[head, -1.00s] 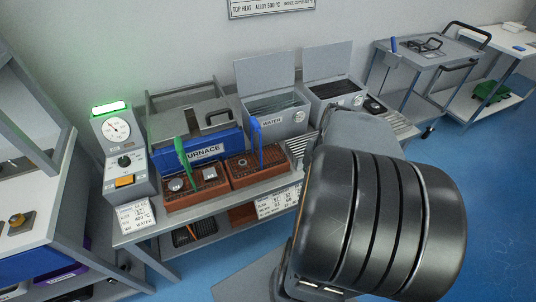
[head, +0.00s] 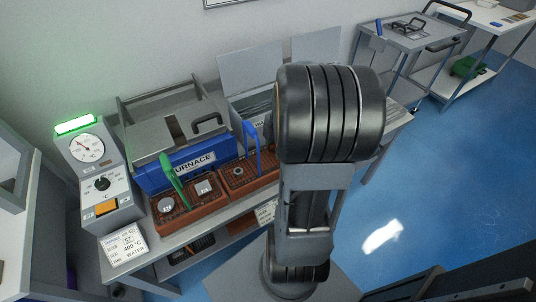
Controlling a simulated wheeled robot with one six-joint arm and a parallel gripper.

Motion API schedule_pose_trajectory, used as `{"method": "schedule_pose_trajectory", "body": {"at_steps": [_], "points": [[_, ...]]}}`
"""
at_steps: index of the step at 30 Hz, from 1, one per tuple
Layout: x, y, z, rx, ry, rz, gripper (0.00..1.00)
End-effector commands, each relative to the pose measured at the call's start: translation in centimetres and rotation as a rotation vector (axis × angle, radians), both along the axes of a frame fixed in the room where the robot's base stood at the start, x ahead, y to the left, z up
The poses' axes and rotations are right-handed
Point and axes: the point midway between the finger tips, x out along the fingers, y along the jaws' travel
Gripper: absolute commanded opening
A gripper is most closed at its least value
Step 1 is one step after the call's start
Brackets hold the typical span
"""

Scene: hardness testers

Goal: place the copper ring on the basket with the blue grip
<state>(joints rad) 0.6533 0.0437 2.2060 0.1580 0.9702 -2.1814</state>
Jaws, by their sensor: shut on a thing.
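The basket with the blue grip (head: 240,195) is a reddish-brown tray on the bench, just right of a like basket with a green grip (head: 190,222). Its blue grip (head: 251,147) stands upright. A small grey round piece (head: 238,171) lies in it. A round silvery piece (head: 166,204) and a square one (head: 204,188) lie in the green-grip basket. I cannot make out the copper ring. My gripper is not in view; my own arm covers the middle of the picture and hides the right end of the blue-grip basket.
The blue-fronted furnace (head: 187,167) stands behind the baskets. A gauge unit (head: 100,180) with a green light is at left. An open grey water tank (head: 247,108) is partly hidden by my arm. A cart (head: 407,40) stands at back right. Blue floor (head: 440,170) is clear at right.

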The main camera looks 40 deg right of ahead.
Motion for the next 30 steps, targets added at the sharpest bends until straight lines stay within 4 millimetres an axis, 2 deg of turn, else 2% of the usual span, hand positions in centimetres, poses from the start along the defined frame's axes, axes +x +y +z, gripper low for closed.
{"method": "schedule_pose_trajectory", "body": {"at_steps": [1,3,10,17,25,30], "points": [[0.7,0.0,-1.4,0.005,0.006,0.002,0.24],[1.6,-0.1,-2.4,0.004,0.004,0.001,0.24],[3.5,-0.2,-4.4,0.001,0.002,0.001,0.24],[4.0,-0.3,-5.2,0.002,0.002,0.002,0.24],[4.2,-0.3,-8.3,0.003,0.003,0.002,0.24],[4.3,-0.3,-8.4,0.0,0.0,0.001,0.24]]}}
